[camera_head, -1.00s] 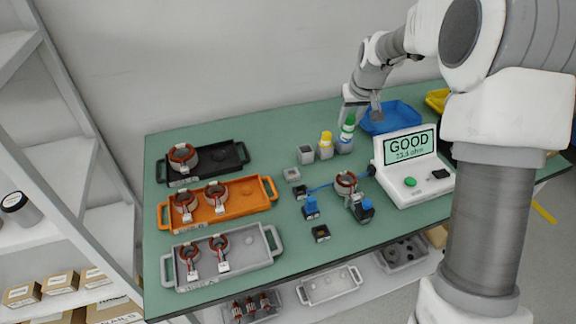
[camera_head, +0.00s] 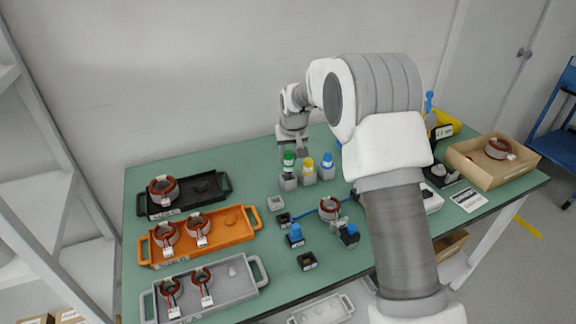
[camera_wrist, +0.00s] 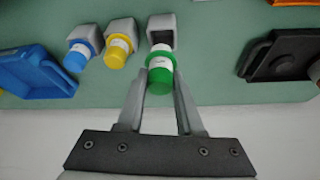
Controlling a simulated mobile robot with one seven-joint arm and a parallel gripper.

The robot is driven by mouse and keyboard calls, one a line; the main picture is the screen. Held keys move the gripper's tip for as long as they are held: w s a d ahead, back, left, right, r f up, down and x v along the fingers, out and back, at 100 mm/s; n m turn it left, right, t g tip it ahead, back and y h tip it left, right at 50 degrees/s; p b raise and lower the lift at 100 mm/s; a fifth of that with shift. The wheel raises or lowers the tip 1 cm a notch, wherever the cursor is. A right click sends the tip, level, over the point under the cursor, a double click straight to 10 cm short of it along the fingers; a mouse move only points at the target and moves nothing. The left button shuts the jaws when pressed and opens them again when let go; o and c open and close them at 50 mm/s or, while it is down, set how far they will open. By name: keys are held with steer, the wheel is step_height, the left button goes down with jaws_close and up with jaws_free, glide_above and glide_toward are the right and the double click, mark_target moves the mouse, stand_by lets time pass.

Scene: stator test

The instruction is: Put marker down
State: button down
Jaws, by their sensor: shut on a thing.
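The green-capped marker (camera_head: 288,160) is held upright in my gripper (camera_head: 289,153), which is shut on it. It is at the leftmost grey holder (camera_head: 288,183). In the wrist view the green marker (camera_wrist: 160,72) sits between the fingertips (camera_wrist: 161,82), its white end at the dark opening of the grey holder (camera_wrist: 161,24). I cannot tell how deep its tip is in the opening. The yellow marker (camera_head: 308,164) and the blue marker (camera_head: 328,160) stand in the two grey holders to the right.
Black (camera_head: 212,187), orange (camera_head: 232,227) and grey (camera_head: 215,292) trays with stators lie on the left of the green table (camera_head: 262,166). A stator (camera_head: 329,208) sits on a fixture in the middle. A cardboard box (camera_head: 470,160) stands at right. My arm hides much of the tester.

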mark_target(288, 164)
steer(key=shift+f, duration=2.05)
steer(key=shift+f, duration=0.1)
steer(key=shift+f+b, duration=0.4)
steer(key=shift+b, duration=0.2)
steer(key=c, duration=0.6)
jaws_free()
steer(key=shift+o, duration=0.2)
steer(key=shift+r, duration=0.2)
